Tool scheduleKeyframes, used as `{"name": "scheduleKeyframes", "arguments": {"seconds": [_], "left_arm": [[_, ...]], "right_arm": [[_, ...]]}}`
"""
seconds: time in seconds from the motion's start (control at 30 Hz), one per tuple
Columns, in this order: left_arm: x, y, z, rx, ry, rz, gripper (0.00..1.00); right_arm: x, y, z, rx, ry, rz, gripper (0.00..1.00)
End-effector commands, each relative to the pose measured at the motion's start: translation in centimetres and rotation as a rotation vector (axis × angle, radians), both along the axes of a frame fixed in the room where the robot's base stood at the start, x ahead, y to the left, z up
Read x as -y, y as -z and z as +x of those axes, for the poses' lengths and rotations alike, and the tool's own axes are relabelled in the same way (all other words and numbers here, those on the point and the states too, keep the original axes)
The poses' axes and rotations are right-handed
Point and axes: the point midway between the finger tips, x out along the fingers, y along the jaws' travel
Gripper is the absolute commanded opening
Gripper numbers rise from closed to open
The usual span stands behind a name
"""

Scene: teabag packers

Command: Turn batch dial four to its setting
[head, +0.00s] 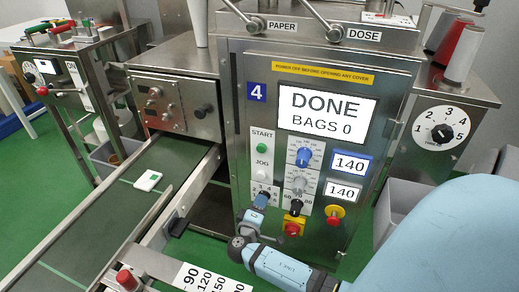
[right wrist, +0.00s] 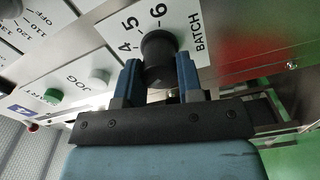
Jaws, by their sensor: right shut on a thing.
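The batch dial (right wrist: 158,46) is a black round knob on a white plate marked BATCH, with 4, 5 and 6 readable in the right wrist view. My right gripper (right wrist: 159,75) is shut on this knob, with one blue finger on each side. In the head view my right gripper (head: 260,203) is at the small numbered scale low on machine 4's front panel (head: 240,110), and it hides most of the dial there. I cannot tell which number the knob points to. My left gripper is not in view.
The screen (head: 325,112) reads DONE, BAGS 0. A conveyor (head: 110,200) runs at left.

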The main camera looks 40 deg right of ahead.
Motion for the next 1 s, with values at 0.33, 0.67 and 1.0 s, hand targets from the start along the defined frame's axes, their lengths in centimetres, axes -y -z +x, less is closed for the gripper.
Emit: {"name": "scheduleKeyframes", "arguments": {"seconds": [0.33, 0.67, 1.0], "left_arm": [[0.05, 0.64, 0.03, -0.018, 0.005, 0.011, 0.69], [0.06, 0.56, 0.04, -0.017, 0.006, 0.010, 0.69], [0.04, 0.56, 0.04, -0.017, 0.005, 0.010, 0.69]], "right_arm": [[0.20, -0.09, 0.00, 0.041, 0.003, 0.019, 0.10], [0.21, -0.11, 0.01, 0.040, 0.003, 0.018, 0.43], [0.08, -0.04, 0.01, 0.039, 0.001, 0.020, 0.59]]}}
